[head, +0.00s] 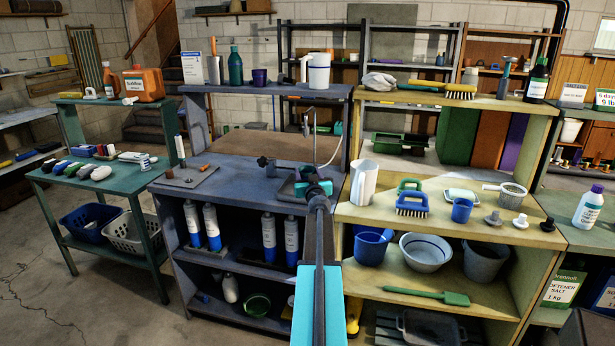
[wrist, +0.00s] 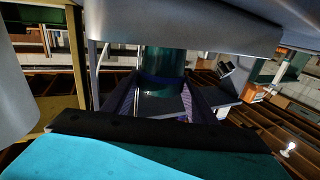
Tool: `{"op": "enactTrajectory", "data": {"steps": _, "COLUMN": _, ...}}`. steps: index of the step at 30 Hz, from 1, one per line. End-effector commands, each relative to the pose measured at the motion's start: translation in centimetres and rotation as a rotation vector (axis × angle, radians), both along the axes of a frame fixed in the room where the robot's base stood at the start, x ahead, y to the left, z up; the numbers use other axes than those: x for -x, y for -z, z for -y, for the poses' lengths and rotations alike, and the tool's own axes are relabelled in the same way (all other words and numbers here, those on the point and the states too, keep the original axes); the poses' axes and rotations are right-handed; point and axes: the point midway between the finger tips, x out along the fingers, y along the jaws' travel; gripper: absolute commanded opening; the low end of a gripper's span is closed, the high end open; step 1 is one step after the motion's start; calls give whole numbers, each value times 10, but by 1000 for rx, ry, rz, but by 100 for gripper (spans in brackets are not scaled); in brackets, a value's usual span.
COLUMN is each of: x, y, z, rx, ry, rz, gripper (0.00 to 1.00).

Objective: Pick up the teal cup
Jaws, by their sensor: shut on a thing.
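My gripper (head: 313,186) reaches out over the dark blue bench in the head view, near the thin upright tap. In the wrist view, a dark teal cup (wrist: 164,68) stands between the dark fingers of my gripper (wrist: 160,105), which are shut on it. Its upper part is hidden behind a grey part of my arm. In the head view, a small teal patch shows at the gripper; I cannot tell whether it is the cup. What lies under the cup is not clear.
The dark blue bench (head: 225,188) bears a tap (head: 314,135) and small fittings. To the right, a yellow bench (head: 415,240) holds a white pitcher (head: 363,188), a blue cup (head: 461,210) and brushes. A purple cup (head: 259,77) and teal bottle (head: 235,66) stand on the shelf above.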

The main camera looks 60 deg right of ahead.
Motion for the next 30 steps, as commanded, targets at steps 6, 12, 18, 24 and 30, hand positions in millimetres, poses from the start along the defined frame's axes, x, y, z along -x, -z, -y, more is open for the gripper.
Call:
{"op": "enactTrajectory", "data": {"steps": 6, "x": 7, "y": -6, "z": -18, "rx": 0, "ry": 0, "rz": 0, "gripper": 27}}
{"op": "enactTrajectory", "data": {"steps": 12, "x": 16, "y": -9, "z": -40, "rx": 1, "ry": -1, "rz": -1, "gripper": 27}}
{"op": "enactTrajectory", "data": {"steps": 18, "x": 25, "y": -11, "z": -64, "rx": -1, "ry": -1, "rz": 1, "gripper": 27}}
{"op": "enactTrajectory", "data": {"steps": 24, "x": 34, "y": -13, "z": -87, "rx": 1, "ry": -1, "rz": -1, "gripper": 27}}
{"op": "enactTrajectory", "data": {"steps": 30, "x": 43, "y": -15, "z": -110, "rx": 0, "ry": -1, "rz": 0, "gripper": 27}}
